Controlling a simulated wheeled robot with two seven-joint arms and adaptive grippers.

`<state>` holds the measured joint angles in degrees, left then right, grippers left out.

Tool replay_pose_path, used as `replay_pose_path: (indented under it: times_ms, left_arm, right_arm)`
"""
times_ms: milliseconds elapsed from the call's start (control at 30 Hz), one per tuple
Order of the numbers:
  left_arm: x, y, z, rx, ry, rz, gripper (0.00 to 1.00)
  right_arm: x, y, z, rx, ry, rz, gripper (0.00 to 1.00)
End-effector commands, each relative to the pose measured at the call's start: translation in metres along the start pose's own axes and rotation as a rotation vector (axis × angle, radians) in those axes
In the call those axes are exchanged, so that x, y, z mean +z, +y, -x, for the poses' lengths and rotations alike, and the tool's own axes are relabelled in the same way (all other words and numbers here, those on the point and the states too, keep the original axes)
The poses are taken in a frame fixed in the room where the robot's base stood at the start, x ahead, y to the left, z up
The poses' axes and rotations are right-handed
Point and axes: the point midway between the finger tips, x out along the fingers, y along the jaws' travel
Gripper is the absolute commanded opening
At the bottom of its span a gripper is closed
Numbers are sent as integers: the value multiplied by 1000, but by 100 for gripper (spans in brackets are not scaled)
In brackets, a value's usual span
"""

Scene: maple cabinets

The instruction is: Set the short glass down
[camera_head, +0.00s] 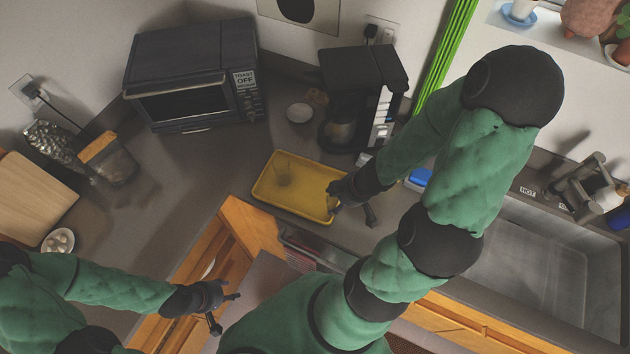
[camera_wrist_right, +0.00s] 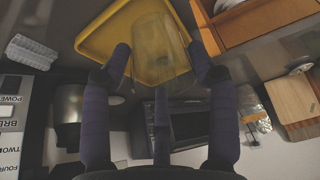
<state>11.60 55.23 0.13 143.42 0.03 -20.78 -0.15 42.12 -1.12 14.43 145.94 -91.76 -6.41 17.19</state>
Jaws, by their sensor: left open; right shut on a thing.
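The short glass (camera_wrist_right: 158,45) is clear and shows between the fingers of my right gripper (camera_wrist_right: 163,60) in the right wrist view. The yellow tray (camera_wrist_right: 97,45) shows behind and through it. In the head view, my right gripper (camera_head: 352,205) is at the right end of the yellow tray (camera_head: 270,198), shut on the glass, which is hard to make out there. I cannot tell whether the glass touches the tray. My left gripper (camera_head: 226,313) is open and empty at the lower left, above the open drawer area.
A faint dark shape (camera_head: 284,173) shows on the tray; I cannot tell what it is. A coffee maker (camera_head: 358,85) and toaster oven (camera_head: 190,80) stand behind. The sink (camera_head: 545,260) is at right.

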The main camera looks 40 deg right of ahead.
Motion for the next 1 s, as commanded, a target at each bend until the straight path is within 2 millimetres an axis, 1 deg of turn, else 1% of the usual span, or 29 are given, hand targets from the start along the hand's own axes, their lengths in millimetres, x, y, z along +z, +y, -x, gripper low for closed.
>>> replay_pose_path:
  times_ms: [33,100,367,400,500,600,700,867,1000]
  left_arm:
    - [0,-2,-5,0,-1,1,47]
    - [0,-2,-6,0,-1,1,47]
    - [0,-3,-7,0,0,0,47]
    - [-1,-5,-14,0,0,0,47]
    - [-1,-8,-23,0,0,0,47]
    - [-1,-10,-28,0,-1,0,47]
    - [-1,-11,-30,0,0,0,47]
    - [-1,-11,-31,0,0,0,47]
    - [-2,-13,-37,0,0,0,47]
  right_arm:
    - [-4,5,-9,-2,1,4,17]
    - [-12,16,-19,-3,1,4,17]
    - [-36,52,-53,-3,0,2,17]
    - [-36,57,-64,-2,0,1,17]
    - [-38,66,-85,-2,0,0,17]
    - [-40,74,-98,-1,0,1,17]
    - [-42,79,-106,0,1,0,17]
    - [-43,81,-111,-1,0,0,17]
    - [-43,86,-124,0,1,0,17]
